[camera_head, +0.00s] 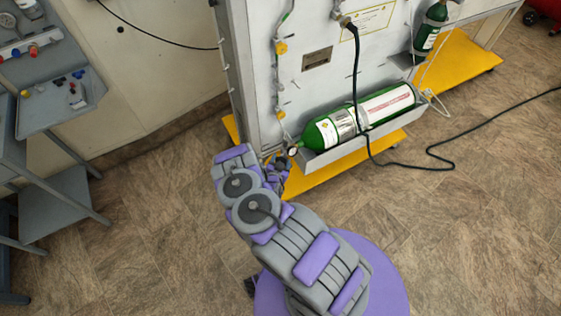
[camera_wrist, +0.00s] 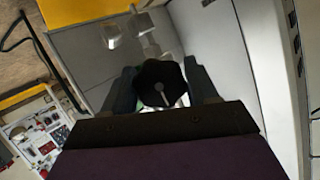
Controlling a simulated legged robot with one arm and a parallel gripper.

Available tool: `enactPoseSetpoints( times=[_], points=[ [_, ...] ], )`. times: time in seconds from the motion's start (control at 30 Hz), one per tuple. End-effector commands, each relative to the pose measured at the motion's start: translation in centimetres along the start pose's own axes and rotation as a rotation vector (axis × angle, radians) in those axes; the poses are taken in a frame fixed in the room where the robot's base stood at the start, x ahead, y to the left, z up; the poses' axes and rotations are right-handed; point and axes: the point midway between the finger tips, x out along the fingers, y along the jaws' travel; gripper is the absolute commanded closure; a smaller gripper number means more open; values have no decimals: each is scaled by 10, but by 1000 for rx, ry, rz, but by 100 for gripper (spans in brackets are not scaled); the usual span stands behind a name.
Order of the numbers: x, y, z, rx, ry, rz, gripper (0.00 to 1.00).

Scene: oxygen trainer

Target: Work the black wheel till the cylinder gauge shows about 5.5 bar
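The black wheel (camera_wrist: 160,82) shows in the wrist view as a dark lobed knob with a pale slot. My gripper (camera_wrist: 160,78) has one finger on each side of the wheel; whether they press on it cannot be told. In the head view, my gripper (camera_head: 279,164) is at the left end of the lying green cylinder (camera_head: 322,134), low by the grey cabinet, and my arm hides the wheel. A small round gauge (camera_head: 292,151) with a pale face is just right of my gripper. Its reading is too small to read.
The cylinder lies on a grey shelf (camera_head: 350,144) above a yellow base (camera_head: 330,174). A black cable (camera_head: 440,160) hangs from the grey panel (camera_head: 312,85) and runs across the floor. A grey trolley (camera_head: 60,100) stands at left. The right foreground floor is clear.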

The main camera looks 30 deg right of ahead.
Motion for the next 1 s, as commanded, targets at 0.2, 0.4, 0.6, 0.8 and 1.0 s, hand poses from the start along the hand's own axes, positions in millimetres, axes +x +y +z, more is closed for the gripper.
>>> enactPoseSetpoints(
  times=[0.2, 0.4, 0.6, 0.8, 1.0],
  points=[
    [0, 0, 0, 0, 0, 0, 63],
    [0, -1, 0, -9, 0, 3, 74],
    [0, -1, 1, -90, -1, 36, 74],
    [0, -1, 1, -106, -2, 43, 74],
    [0, -1, 1, -106, -2, 42, 37]
  ],
)
